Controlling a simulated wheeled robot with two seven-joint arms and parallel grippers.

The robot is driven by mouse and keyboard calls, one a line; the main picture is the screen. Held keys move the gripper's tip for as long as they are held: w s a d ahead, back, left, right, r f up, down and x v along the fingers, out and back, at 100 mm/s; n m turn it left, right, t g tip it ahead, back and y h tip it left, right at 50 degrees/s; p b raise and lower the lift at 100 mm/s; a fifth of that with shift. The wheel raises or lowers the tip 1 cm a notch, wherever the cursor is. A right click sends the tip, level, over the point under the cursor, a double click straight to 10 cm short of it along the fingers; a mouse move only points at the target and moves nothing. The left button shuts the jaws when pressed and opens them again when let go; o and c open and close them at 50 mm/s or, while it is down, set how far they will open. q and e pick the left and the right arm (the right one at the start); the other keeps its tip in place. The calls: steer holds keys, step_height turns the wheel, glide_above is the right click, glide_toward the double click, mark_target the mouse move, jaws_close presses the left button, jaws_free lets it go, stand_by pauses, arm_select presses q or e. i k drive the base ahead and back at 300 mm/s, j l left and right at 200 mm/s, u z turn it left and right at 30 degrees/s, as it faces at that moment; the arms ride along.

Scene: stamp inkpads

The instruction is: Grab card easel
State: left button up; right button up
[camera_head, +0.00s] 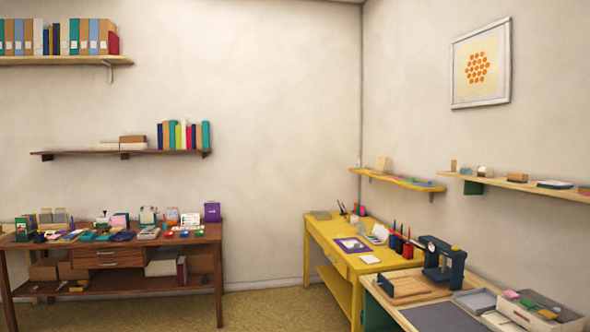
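No thing is plain enough for me to name surely as the card easel. A small upright white card (190,219) stands near the right end of the brown table (100,246), and a small whitish upright piece (379,233) stands on the yellow table (335,240). I cannot tell whether either rests on an easel. Neither of my grippers shows in the head view, and no arm reaches into the picture.
The brown table is crowded with small items, among them a purple box (212,212). A dark press (442,262) stands on a worktable at the right, near grey trays (540,312). Shelves hang on both walls. Floor (275,308) between the tables is clear.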

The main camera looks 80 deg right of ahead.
mark_target(382, 161)
steer(key=z, duration=3.35)
steer(key=u, duration=1.05)
steer(key=i, duration=4.15)
steer(key=i+z, duration=0.1)
steer(key=i, duration=0.35)
steer(key=i+j+z, duration=0.1)
steer(key=i, duration=0.3)
steer(key=i+j+z, duration=0.15)
steer(key=i, duration=0.3)
steer(key=i+j+z, duration=0.1)
steer(key=i+j, duration=0.15)
steer(key=i, duration=0.2)
